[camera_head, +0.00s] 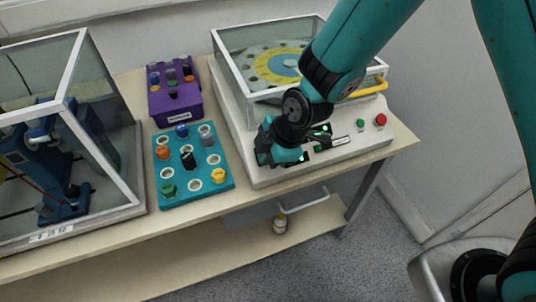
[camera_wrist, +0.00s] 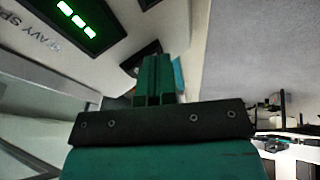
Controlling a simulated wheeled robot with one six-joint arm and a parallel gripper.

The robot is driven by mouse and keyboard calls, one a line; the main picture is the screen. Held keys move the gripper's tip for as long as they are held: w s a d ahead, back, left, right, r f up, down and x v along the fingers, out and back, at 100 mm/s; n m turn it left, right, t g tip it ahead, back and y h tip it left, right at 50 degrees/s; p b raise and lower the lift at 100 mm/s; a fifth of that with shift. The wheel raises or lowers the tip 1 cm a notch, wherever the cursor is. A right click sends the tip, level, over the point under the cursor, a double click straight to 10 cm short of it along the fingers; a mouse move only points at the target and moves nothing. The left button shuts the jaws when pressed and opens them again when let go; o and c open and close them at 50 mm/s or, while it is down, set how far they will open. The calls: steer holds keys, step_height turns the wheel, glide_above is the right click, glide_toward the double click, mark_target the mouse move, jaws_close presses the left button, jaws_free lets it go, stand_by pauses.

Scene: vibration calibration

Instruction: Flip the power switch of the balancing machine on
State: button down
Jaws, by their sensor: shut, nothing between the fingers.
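The balancing machine (camera_head: 350,151) is a white box with a glass-sided cover over a disc with a yellow ring. Its sloped front panel has lit green displays, and one display (camera_wrist: 78,22) shows large in the wrist view. My gripper (camera_head: 266,146) is shut and empty, low over the left part of the front panel. In the wrist view my gripper's fingers (camera_wrist: 154,62) are together, close to a dark part (camera_wrist: 140,57) at the panel's edge. This may be the power switch; its position and any contact cannot be told. My wrist hides part of the panel in the head view.
A green button (camera_head: 360,124) and a red button (camera_head: 380,119) sit at the panel's right. A yellow handle (camera_head: 368,90) is on the cover. A teal tray with coloured weights (camera_head: 200,196), a purple box (camera_head: 178,106) and a glass-cased machine (camera_head: 68,207) stand to the left.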

steer(key=shift+r+p, duration=0.4)
steer(key=shift+r, duration=0.35)
steer(key=shift+r, duration=0.1)
steer(key=s+d+r, duration=0.5)
steer(key=s+r, duration=0.1)
steer(key=r, duration=0.5)
steer(key=shift+s+p, duration=0.15)
steer(key=shift+p, duration=0.25)
